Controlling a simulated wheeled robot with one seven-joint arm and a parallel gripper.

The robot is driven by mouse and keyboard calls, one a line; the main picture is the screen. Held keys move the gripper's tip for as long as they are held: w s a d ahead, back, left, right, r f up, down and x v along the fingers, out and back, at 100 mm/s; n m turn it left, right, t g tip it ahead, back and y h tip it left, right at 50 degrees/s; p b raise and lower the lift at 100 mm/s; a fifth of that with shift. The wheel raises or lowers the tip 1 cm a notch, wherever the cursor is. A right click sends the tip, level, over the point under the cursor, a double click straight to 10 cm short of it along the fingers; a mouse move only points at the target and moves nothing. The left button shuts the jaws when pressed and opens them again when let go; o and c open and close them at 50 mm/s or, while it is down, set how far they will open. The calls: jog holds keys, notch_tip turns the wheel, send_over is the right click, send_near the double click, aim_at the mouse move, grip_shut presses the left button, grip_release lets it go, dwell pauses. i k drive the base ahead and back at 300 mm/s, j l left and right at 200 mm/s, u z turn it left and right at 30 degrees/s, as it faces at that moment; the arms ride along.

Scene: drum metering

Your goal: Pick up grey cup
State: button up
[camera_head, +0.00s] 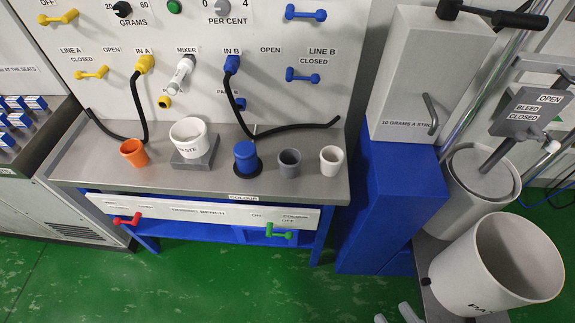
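The grey cup (289,163) stands upright on the grey bench top (224,184), between the blue capped pot (246,157) and a white cup (331,160). Its dark open mouth faces up, and nothing touches it that I can see. At the bottom edge, two pale grey tips that look like the fingers of my gripper (395,315) show with a gap between them. They are well below and right of the cup, far from it. No object shows between them, and the rest of the gripper is cut off.
An orange cup (134,152) and a white container (188,138) on a grey block stand left on the bench. Black hoses (298,128) lie behind the cups. A blue cabinet (386,200) and a large pale drum (492,269) stand right. Green floor (230,285) in front is open.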

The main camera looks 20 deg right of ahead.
aim_at(290, 159)
jog(key=i+j+z, duration=0.15)
jog(key=j+z, duration=0.25)
jog(key=j, duration=0.55)
jog(key=j+z, duration=0.4)
jog(key=j, duration=0.55)
